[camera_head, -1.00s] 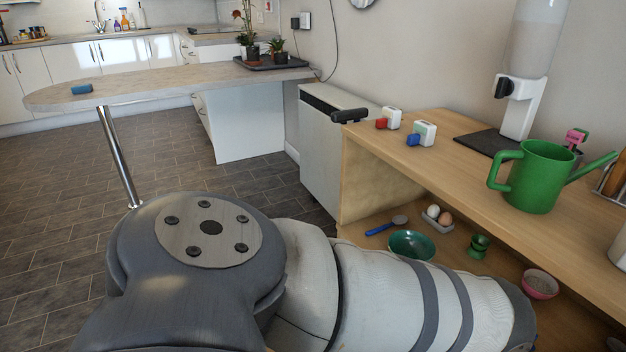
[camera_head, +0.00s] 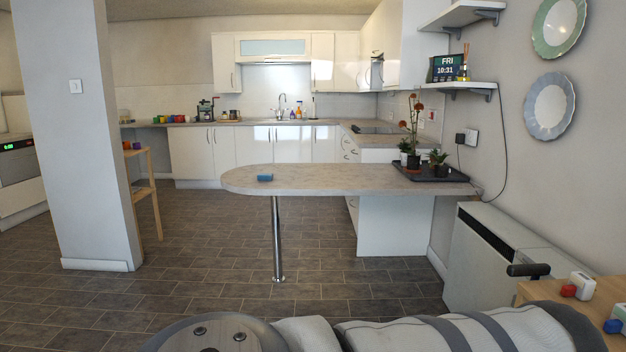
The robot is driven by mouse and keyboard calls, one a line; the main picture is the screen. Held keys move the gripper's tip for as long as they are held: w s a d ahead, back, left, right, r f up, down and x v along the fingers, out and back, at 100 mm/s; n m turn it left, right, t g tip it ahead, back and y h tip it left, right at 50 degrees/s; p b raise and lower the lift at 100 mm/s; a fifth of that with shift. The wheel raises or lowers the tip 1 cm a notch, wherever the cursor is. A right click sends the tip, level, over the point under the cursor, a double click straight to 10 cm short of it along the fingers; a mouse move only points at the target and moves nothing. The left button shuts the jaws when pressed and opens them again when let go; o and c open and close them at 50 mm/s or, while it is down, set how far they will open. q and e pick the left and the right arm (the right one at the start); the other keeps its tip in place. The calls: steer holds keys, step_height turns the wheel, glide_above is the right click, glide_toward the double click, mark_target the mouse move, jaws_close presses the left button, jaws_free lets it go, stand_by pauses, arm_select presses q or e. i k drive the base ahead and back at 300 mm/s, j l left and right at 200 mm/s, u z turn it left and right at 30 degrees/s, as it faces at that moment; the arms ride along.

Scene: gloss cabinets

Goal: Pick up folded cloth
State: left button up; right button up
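A small blue item (camera_head: 265,177) lies on the left part of the rounded peninsula counter (camera_head: 318,181). It may be the folded cloth, but it is too small to tell. My arm crosses the bottom of the view, well in front of the counter. Neither of my grippers shows in the view.
A black tray (camera_head: 431,174) with potted plants stands at the counter's right end. A metal leg (camera_head: 277,240) supports the counter. A white pillar (camera_head: 86,140) stands at left, a heater (camera_head: 492,258) at right. The tiled floor (camera_head: 200,262) between is clear.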

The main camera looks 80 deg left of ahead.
mark_target(261, 176)
steer(key=u, duration=2.85)
steer(key=i+l, duration=0.1)
steer(key=i, duration=0.2)
steer(key=i+l, duration=0.1)
steer(key=i, duration=0.2)
